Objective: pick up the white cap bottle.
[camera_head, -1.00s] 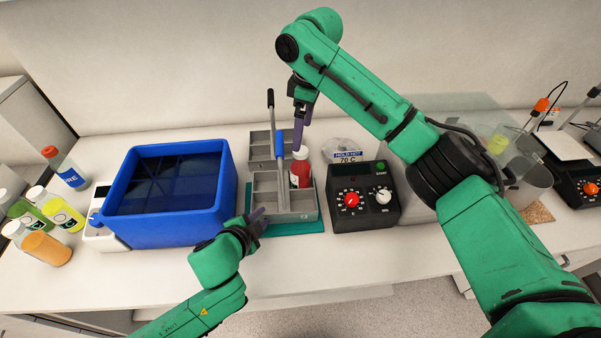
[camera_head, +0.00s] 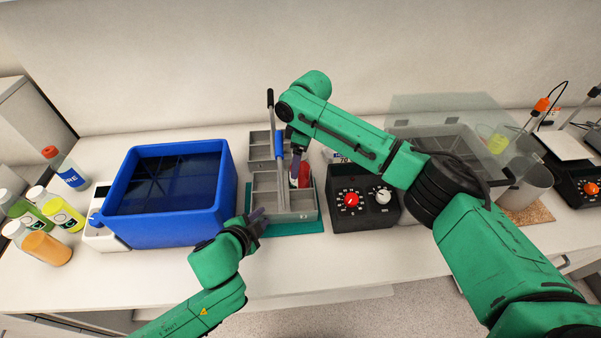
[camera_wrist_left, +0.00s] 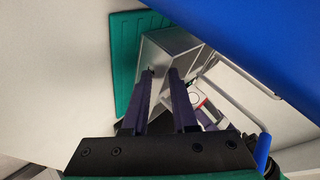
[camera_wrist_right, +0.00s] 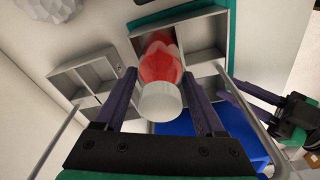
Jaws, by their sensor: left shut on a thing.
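The bottle (camera_wrist_right: 161,98) stands in a compartment of the grey divided carrier (camera_head: 292,217). It has a whitish cap and a red body in the right wrist view; only a red part (camera_head: 304,174) shows in the head view. My right gripper (camera_wrist_right: 158,76) is open above it, with one finger on each side of the cap and gaps visible. In the head view my right gripper (camera_head: 297,172) hides part of the bottle. My left gripper (camera_head: 258,217) is shut on the carrier's near left corner, whose metal wall (camera_wrist_left: 171,50) shows between its fingers.
The carrier's upright handle with a blue grip (camera_head: 279,144) rises just left of my right gripper. A blue tub (camera_head: 172,228) is at left, a black control box (camera_head: 362,216) at right. The front counter is clear.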

